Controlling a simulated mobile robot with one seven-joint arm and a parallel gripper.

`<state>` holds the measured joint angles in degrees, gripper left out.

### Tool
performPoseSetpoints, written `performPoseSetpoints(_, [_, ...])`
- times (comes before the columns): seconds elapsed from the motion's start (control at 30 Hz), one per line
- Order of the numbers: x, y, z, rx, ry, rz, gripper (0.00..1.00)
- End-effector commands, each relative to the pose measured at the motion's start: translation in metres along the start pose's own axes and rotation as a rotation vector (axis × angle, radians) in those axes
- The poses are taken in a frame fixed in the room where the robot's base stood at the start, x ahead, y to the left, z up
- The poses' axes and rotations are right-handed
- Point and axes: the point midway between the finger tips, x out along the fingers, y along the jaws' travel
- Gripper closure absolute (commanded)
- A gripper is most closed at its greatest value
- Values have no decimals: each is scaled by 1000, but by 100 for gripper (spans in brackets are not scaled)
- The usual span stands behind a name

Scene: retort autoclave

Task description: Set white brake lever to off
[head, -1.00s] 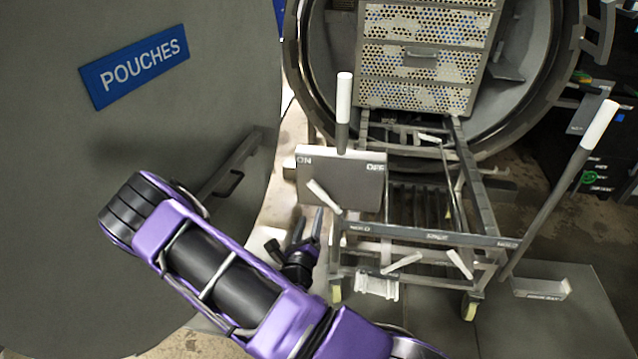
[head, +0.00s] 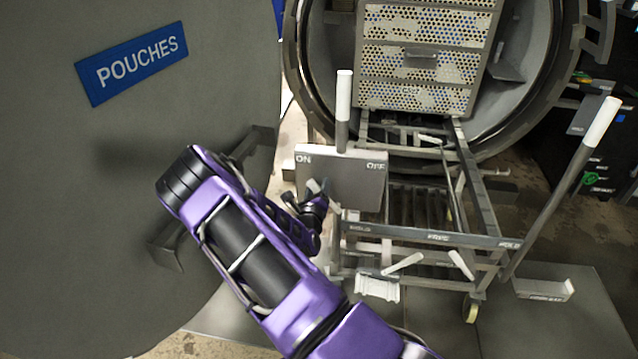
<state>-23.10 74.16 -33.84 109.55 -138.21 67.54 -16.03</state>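A white-handled lever (head: 344,95) stands upright above a grey plate (head: 342,182) marked ON at its left and OFF at its right. The lever is roughly midway between the two words. I take it for the brake lever, though no readable label says so. My gripper (head: 319,187) is low in front of the plate's left part, below the ON mark and well below the white grip. A smaller white handle shows at the fingertips, partly hidden by them. I cannot tell whether the fingers touch it or how far they are apart.
The cart (head: 440,238) has other white handles on its front (head: 404,263), (head: 460,264). A long white-tipped lever (head: 600,122) leans at right. The autoclave's perforated basket (head: 418,60) is behind. A large grey door with a POUCHES sign (head: 132,63) fills the left, close to my arm.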

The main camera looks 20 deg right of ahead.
Motion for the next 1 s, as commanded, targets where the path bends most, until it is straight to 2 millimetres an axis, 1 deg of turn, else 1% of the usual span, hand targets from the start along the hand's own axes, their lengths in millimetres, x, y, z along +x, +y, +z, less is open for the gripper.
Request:
performPoseSetpoints(0.13, [0,0,0,0,0,0,40])
performPoseSetpoints(0.27, [0,0,0,0,0,0,63])
performPoseSetpoints(0.3, [0,0,0,0,0,0,71])
performPoseSetpoints(0.37, [0,0,0,0,0,0,81])
performPoseSetpoints(0.4, [0,0,0,0,0,0,89])
performPoseSetpoints(0.47, [0,0,0,0,0,0,99])
performPoseSetpoints(1.0, [-1,0,0,0,0,0,100])
